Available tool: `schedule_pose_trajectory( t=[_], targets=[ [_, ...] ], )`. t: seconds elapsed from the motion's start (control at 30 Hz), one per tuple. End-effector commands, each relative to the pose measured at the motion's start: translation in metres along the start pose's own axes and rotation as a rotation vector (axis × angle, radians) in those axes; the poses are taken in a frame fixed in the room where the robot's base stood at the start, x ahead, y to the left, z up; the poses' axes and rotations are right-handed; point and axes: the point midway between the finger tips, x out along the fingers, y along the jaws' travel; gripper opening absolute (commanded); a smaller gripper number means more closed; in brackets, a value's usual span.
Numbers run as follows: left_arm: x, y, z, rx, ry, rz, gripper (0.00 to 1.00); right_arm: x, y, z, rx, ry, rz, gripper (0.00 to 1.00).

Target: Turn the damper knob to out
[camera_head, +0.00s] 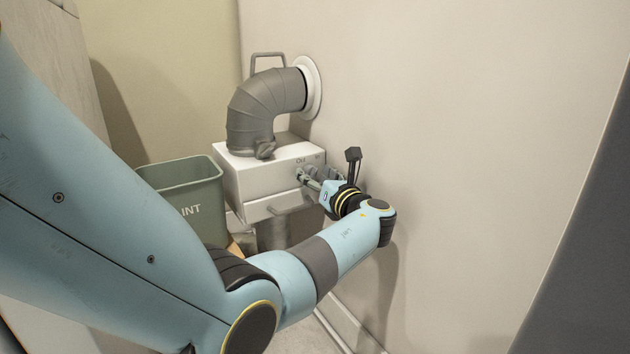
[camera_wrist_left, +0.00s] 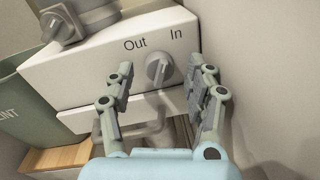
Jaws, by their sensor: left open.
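The damper knob (camera_wrist_left: 159,69) is a round grey dial with a raised grip on the front of a white box (camera_head: 232,180). In the left wrist view the words "Out" and "In" stand above it, "Out" on the left and "In" on the right. The knob's raised grip leans to the upper right, toward "In". My left gripper (camera_wrist_left: 166,78) is open, with one finger on each side of the knob; I cannot tell whether they touch it. In the head view the left gripper (camera_head: 308,178) is at the box front and hides most of the knob. My right gripper is not in view.
A grey duct (camera_head: 262,105) rises from the box to a white wall ring (camera_head: 313,88). The plain wall (camera_head: 470,130) runs close along the right of my left arm.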

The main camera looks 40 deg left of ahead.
Motion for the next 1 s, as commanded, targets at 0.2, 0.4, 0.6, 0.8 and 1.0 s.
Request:
schedule_pose_trajectory(
  t=[0.2, 0.4, 0.6, 0.8, 1.0],
  targets=[
    [0.0052, 0.0002, 0.0008, 0.000, -0.001, 0.000, 0.54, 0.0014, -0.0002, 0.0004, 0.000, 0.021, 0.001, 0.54],
    [0.0049, 0.0003, 0.0009, -0.001, -0.001, 0.000, 0.48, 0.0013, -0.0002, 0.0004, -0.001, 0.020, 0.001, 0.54],
    [0.0047, 0.0003, 0.0007, -0.001, 0.000, 0.000, 0.21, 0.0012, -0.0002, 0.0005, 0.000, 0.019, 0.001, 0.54],
    [0.0046, 0.0002, 0.0005, -0.001, 0.000, 0.000, 0.00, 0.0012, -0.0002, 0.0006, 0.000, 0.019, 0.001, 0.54],
    [0.0043, -0.0005, -0.0036, -0.130, -0.010, 0.003, 0.00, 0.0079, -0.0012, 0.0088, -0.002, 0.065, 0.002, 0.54]
  ],
)
